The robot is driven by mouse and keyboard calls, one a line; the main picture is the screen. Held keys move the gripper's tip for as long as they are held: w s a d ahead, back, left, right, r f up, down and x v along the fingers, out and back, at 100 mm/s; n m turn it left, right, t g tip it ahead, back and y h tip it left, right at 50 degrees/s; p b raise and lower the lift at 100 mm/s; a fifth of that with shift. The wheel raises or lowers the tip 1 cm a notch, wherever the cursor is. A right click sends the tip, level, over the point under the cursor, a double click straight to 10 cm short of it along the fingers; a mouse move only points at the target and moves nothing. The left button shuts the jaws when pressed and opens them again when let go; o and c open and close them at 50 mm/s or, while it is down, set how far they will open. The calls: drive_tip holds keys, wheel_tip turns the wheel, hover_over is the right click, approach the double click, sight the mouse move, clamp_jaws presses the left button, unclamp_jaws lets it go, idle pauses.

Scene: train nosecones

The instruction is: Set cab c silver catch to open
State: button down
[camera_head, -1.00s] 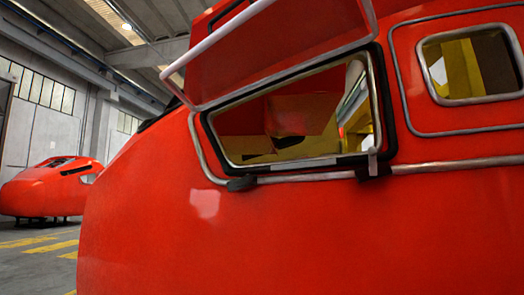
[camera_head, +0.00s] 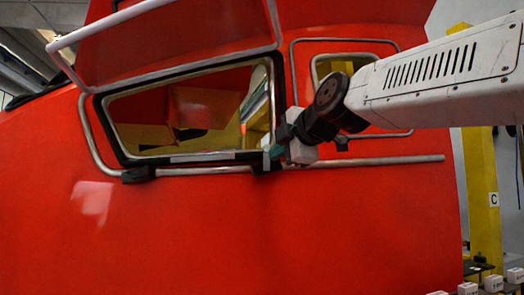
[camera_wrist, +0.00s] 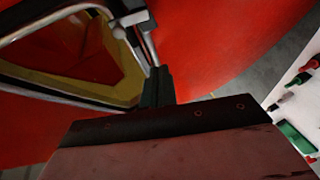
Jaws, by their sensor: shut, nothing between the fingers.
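The red cab (camera_head: 330,230) fills most of the head view, with a framed window (camera_head: 190,115) under a raised red flap (camera_head: 180,40). A silver catch (camera_wrist: 136,22) shows in the wrist view as a small T-shaped metal piece by the window frame's corner. In the head view my gripper is over the window's lower right corner and hides the catch. My gripper (camera_head: 270,157) is shut and empty. Its dark fingers (camera_wrist: 157,88) reach close to the catch in the wrist view; I cannot tell whether they touch it.
A silver rail (camera_head: 400,160) runs along the cab below the windows. A smaller window (camera_head: 335,65) lies behind my arm. Small white boxes (camera_head: 493,283) sit at the lower right.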

drive_tip(key=w+a+r+n+t, duration=0.1)
drive_tip(key=w+a+r+n, duration=0.1)
drive_tip(key=w+a, duration=0.7)
drive_tip(key=shift+y, duration=0.4)
drive_tip(key=shift+w+d+r, duration=0.1)
drive_tip(key=shift+w+d, duration=0.2)
drive_tip(key=shift+d, duration=0.65)
drive_tip(key=shift+w+d+r, duration=0.1)
drive_tip(key=shift+w+d, duration=0.15)
drive_tip(key=shift+d, duration=0.65)
drive_tip(key=shift+w+d+r, duration=0.1)
drive_tip(key=shift+w+d, duration=0.2)
drive_tip(key=shift+d, duration=0.65)
